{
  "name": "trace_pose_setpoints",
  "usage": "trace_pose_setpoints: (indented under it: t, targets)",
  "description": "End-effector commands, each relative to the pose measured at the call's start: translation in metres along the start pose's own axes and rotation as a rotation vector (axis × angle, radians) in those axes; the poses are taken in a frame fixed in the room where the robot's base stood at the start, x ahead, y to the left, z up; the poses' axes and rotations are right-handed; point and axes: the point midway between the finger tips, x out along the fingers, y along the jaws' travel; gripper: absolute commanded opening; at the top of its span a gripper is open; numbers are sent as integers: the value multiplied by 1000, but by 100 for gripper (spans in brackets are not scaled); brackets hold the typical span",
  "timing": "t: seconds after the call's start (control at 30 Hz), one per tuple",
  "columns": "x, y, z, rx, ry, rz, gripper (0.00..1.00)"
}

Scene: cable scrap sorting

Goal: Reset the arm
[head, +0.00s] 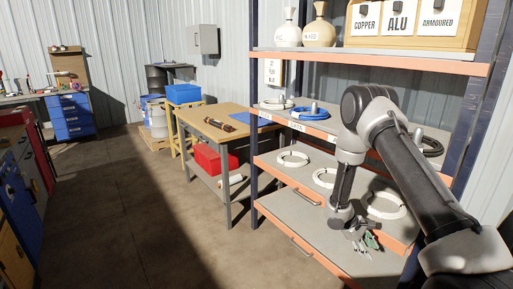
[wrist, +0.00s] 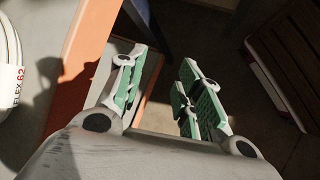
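My gripper (head: 364,241) hangs at the end of my arm at the right of the head view, in front of the lower shelves of the rack. In the wrist view my gripper (wrist: 160,90) shows its two green-padded fingers standing apart with a clear gap and nothing between them. A white cable coil (head: 385,205) lies on the shelf close beside my wrist in the head view. A white coil labelled FLEX (wrist: 10,75) shows at the left edge of the wrist view.
The rack has orange shelf edges (head: 295,180) and holds white coils (head: 292,158), a blue coil (head: 309,113) and a dark coil (head: 432,146). Labelled boxes (head: 412,20) stand on top. A wooden table (head: 225,115) with a red box (head: 212,158) stands left. The floor (head: 130,200) is open.

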Motion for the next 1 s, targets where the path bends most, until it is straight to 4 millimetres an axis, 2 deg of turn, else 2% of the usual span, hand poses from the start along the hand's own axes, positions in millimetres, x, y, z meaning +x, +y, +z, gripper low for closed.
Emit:
trace_pose_setpoints:
  t: [0.03,0.1,0.2,0.37,0.5,0.6,0.8,0.9,1.0]
  targets:
    - [-30,16,27,40,-16,-14,35]
    - [-64,28,66,88,-41,-50,35]
    - [-109,34,119,156,-55,-113,35]
    - [-174,24,195,264,-27,-229,35]
    - [-222,2,252,357,42,-330,35]
    - [-252,-17,286,425,113,-397,35]
    - [-299,-53,338,576,300,-497,35]
    - [-318,-64,358,642,415,-512,35]
    - [-332,-65,376,684,521,-491,35]
